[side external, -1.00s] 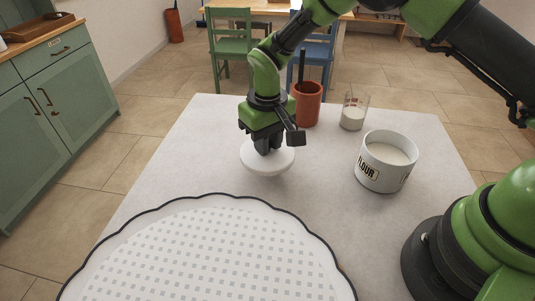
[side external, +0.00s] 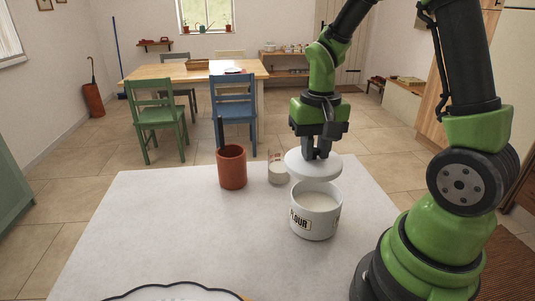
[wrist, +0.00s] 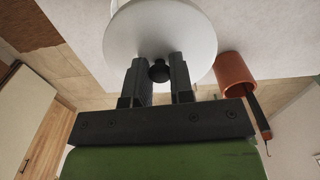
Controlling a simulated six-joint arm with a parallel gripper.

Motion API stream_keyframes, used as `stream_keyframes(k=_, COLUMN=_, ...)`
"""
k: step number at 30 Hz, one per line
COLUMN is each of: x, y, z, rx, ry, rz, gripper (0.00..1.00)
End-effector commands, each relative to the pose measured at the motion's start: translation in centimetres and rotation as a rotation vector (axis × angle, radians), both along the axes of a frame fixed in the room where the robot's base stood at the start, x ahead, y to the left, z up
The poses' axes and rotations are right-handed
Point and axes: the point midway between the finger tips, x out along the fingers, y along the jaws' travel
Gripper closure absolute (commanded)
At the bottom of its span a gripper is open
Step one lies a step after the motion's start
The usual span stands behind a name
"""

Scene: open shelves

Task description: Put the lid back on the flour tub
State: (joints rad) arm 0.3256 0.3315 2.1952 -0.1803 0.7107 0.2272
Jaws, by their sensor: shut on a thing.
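The flour tub (side external: 316,224) is a white round can with a "FLOUR" label, standing upright on the table at the right in the side view. Its top is open and pale flour (side external: 315,201) shows inside. My gripper (side external: 317,151) is shut on the dark knob (wrist: 159,71) of the round white lid (side external: 299,166). The lid is held off the tub, just above and behind its opening in the side view, and looks roughly level. In the wrist view the lid (wrist: 160,28) lies beyond my fingers and hides most or all of the tub.
A glass (side external: 277,170) with white contents stands close to the tub, behind and left. A terracotta pot (side external: 231,168) with a dark stick stands further left. The pale tabletop (side external: 170,225) is clear at left. A scalloped, dark-edged mat (side external: 180,293) lies at the front.

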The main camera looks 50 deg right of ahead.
Motion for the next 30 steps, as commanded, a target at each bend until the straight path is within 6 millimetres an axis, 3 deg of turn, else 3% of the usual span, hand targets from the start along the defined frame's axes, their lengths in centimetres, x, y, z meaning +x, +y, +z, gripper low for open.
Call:
stream_keyframes(k=6, x=-1.5, y=-0.5, z=-0.3, rx=0.002, ry=0.002, rz=-0.05, gripper=1.0)
stream_keyframes(k=21, x=-1.4, y=-0.4, z=-4.9, rx=0.003, ry=0.006, rz=-0.047, gripper=1.0)
stream_keyframes(k=30, x=-1.4, y=-0.4, z=-6.2, rx=0.001, ry=0.002, rz=-0.047, gripper=1.0)
